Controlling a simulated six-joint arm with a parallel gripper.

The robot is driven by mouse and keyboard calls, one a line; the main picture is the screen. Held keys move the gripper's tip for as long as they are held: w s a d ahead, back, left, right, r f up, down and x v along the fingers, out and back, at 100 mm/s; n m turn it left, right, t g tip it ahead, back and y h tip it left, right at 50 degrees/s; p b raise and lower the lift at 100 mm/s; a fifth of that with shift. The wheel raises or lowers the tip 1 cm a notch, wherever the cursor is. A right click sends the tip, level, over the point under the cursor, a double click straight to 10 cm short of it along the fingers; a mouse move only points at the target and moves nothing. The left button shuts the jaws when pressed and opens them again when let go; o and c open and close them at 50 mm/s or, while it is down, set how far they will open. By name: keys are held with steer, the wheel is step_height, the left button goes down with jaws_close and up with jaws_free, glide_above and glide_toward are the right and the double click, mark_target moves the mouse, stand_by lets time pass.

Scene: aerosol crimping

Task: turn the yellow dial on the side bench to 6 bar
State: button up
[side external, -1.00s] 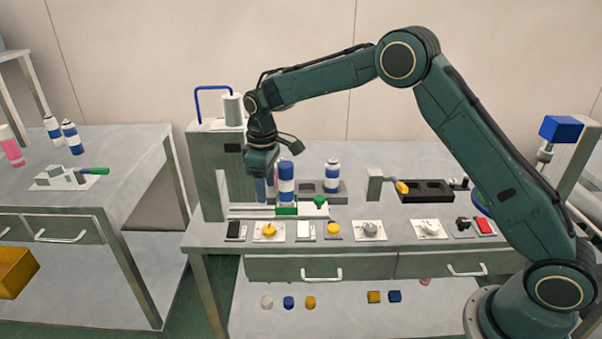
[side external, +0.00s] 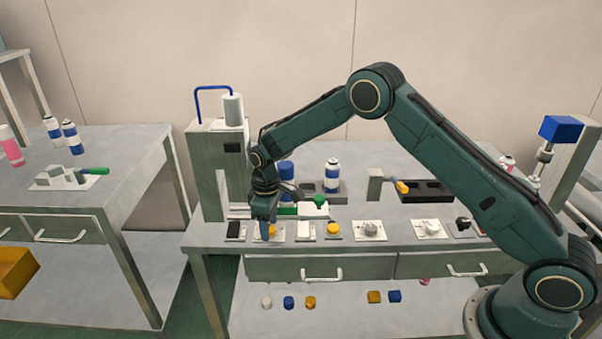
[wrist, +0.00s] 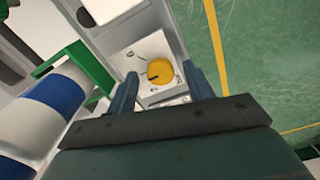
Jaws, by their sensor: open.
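A yellow dial (wrist: 160,72) sits on a white plate (wrist: 146,55) near the bench's front edge. In the wrist view it lies between the two fingers of my gripper (wrist: 161,84), with a dark pointer mark on its face. The scale markings are too small to read. In the side view my gripper (side external: 268,236) points down over the dial (side external: 273,230), hiding part of it. The fingers are open, one on each side of the dial. I cannot tell whether they touch it.
A blue-and-white can (wrist: 52,105) and a green part (wrist: 88,68) are close behind the dial.

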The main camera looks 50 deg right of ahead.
steer(key=shift+f, duration=0.2)
steer(key=c, duration=1)
steer(key=shift+m, duration=0.5)
steer(key=m, duration=0.4)
steer(key=shift+r+m, duration=0.1)
steer(key=shift+m, duration=2.4)
